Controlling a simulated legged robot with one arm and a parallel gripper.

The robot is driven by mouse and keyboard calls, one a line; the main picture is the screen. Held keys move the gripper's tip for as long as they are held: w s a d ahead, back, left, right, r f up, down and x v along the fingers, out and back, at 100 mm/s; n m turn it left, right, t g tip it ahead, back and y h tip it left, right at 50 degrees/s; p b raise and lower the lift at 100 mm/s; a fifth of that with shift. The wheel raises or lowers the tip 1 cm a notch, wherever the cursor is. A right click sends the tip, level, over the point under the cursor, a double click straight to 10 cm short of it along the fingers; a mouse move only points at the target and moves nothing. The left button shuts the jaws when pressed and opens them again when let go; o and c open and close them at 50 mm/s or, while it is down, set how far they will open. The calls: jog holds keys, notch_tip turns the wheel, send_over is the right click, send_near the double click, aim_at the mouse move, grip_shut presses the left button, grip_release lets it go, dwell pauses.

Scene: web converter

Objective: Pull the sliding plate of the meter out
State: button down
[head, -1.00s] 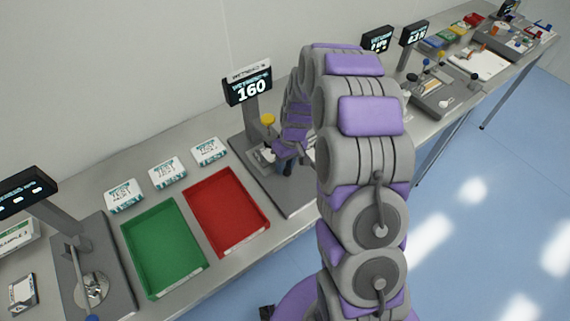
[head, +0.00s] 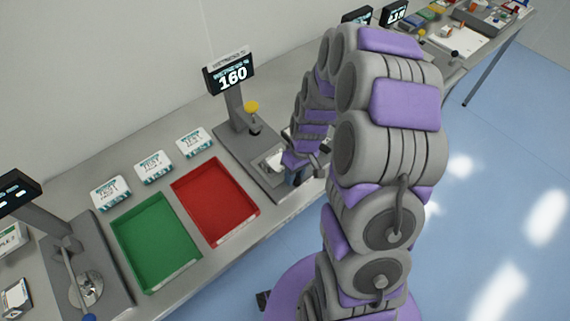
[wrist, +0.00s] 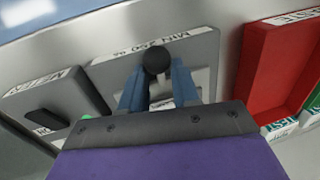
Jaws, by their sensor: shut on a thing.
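The meter (head: 232,110) stands on the bench, with a display reading 160, a yellow knob (head: 252,107) on its column and a grey base. Its pale sliding plate (head: 274,160) shows on the base, just left of my gripper. My gripper (head: 297,177) is low over the front part of the base, partly hidden by my arm. In the wrist view my gripper's (wrist: 157,78) two blue-grey fingers are shut on the plate's round black knob (wrist: 156,60), one on each side. The plate (wrist: 205,82) lies behind the fingers, mostly hidden.
A red tray (head: 258,209) and a green tray (head: 122,250) lie left of the meter, with several small labelled boxes (head: 193,142) behind them. Another device (head: 70,220) stands at far left. More equipment fills the bench at far right. The blue floor in front is clear.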

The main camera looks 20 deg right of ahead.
jog(key=shift+s+d, duration=0.1)
jog(key=shift+s, duration=0.1)
jog(key=c, duration=0.8)
grip_release()
jog(key=shift+c, duration=0.2)
jog(key=w+d+r+p, duration=0.1)
jog(key=d+r+p, duration=0.1)
jog(key=r, duration=1.5)
jog(key=shift+d, duration=0.6)
